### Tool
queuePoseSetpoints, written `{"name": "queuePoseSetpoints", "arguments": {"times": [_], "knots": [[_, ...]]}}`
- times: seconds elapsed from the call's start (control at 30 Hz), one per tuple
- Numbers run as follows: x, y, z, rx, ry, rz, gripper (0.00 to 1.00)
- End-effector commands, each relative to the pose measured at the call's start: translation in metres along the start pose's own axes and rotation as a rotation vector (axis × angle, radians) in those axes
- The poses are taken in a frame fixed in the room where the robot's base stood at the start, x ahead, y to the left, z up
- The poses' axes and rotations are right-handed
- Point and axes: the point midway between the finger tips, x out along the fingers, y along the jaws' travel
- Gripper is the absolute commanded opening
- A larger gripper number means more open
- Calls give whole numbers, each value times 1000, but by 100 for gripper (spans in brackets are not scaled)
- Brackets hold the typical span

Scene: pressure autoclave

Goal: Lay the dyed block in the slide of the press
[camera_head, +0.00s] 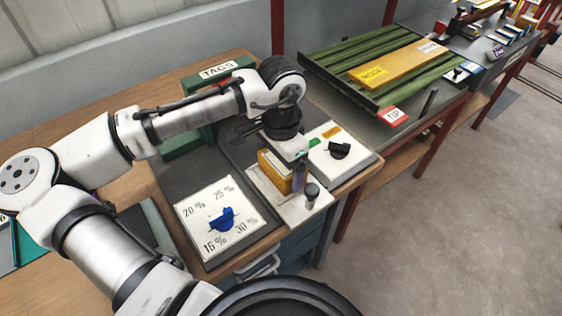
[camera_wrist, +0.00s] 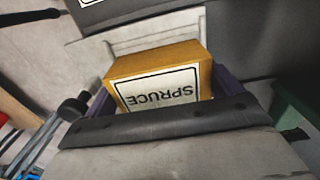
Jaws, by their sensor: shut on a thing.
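My gripper (camera_head: 293,176) is shut on an orange-yellow block (camera_head: 274,171), with its dark purple fingers on either side. In the wrist view the block (camera_wrist: 160,80) bears a white label reading SPRUCE, upside down there. The block is at the pale slide (camera_head: 307,208) of the press, which has a dark knob (camera_head: 312,190) at its front end. The pale slide also shows behind the block in the wrist view (camera_wrist: 150,40). I cannot tell whether the block's underside touches the slide; the block and wrist hide part of it.
A dial plate (camera_head: 190,219) with percent marks and a blue knob lies to the left. A white panel (camera_head: 362,157) with a black knob is to the right. A green TAGS box (camera_head: 183,140) stands behind. A green slatted rack (camera_head: 330,68) holds a yellow plank (camera_head: 398,64).

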Motion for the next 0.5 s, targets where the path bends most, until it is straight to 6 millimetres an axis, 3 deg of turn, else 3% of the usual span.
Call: {"name": "queuePoseSetpoints", "arguments": {"times": [0.17, 0.2, 0.23, 0.5], "knots": [[3, 0, 0, 0, 1, 1, 63], [2, 0, 0, 0, 0, 1, 95], [2, 0, 0, 0, 0, 0, 98], [0, 0, 0, -1, 0, -1, 100]]}}
